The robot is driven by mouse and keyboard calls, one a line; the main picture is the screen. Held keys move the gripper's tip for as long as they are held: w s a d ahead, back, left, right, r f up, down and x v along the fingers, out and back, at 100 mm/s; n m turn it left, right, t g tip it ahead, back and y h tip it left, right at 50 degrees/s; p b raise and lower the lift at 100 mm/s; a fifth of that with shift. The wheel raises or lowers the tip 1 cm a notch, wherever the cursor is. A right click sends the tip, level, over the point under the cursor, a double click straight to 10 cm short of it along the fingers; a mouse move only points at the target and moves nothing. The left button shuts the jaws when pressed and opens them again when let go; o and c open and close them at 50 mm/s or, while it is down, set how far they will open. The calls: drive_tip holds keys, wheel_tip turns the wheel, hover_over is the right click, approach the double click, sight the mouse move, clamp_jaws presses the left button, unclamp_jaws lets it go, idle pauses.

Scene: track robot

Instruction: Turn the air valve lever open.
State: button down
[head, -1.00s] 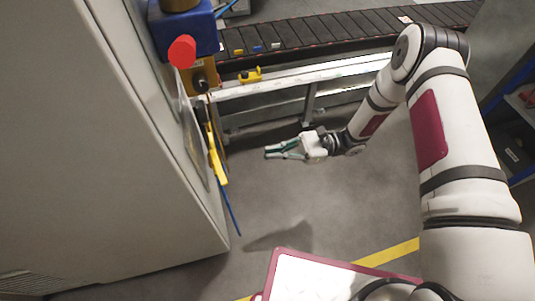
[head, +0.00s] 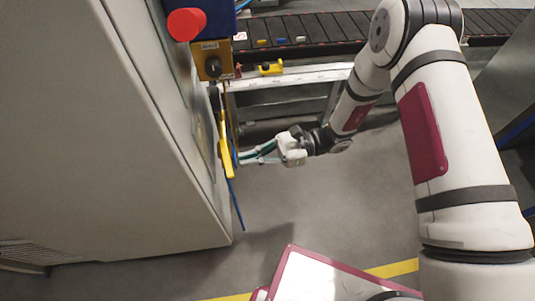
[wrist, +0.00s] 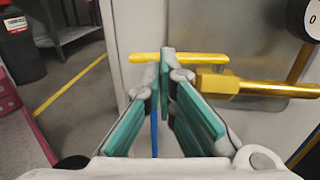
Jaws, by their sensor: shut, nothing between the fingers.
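The yellow air valve lever (head: 226,152) is beside the side of the grey cabinet, left of my gripper (head: 240,159) in the head view. In the wrist view the lever (wrist: 142,57) runs crosswise beyond the fingertips, with a brass pipe fitting (wrist: 262,86) to its right. My gripper (wrist: 167,62) is shut and empty. Its fingertips overlap the middle of the lever in the wrist view. I cannot tell whether they touch it. A thin blue hose or rod (head: 235,205) hangs below the lever, partly hidden behind the fingers in the wrist view.
The grey cabinet (head: 105,140) fills the left side. A red knob (head: 187,24) and a black round switch (head: 212,66) are above the lever. A conveyor (head: 330,28) and its metal rail (head: 310,75) run behind. A dark gauge (wrist: 306,16) is at upper right. Floor right of the gripper is clear.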

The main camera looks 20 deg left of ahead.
drive_tip(key=shift+s+a, duration=0.45)
drive_tip(key=shift+a, duration=0.15)
drive_tip(key=shift+s+a+m+t+y+p, duration=0.65)
drive_tip(key=shift+s+m+t+y+p, duration=0.25)
drive_tip(key=shift+t, duration=0.3)
drive_tip(key=p+v, duration=0.1)
drive_tip(key=v, duration=1.3)
drive_tip(key=shift+w, duration=0.4)
drive_tip(key=shift+d+r, duration=0.15)
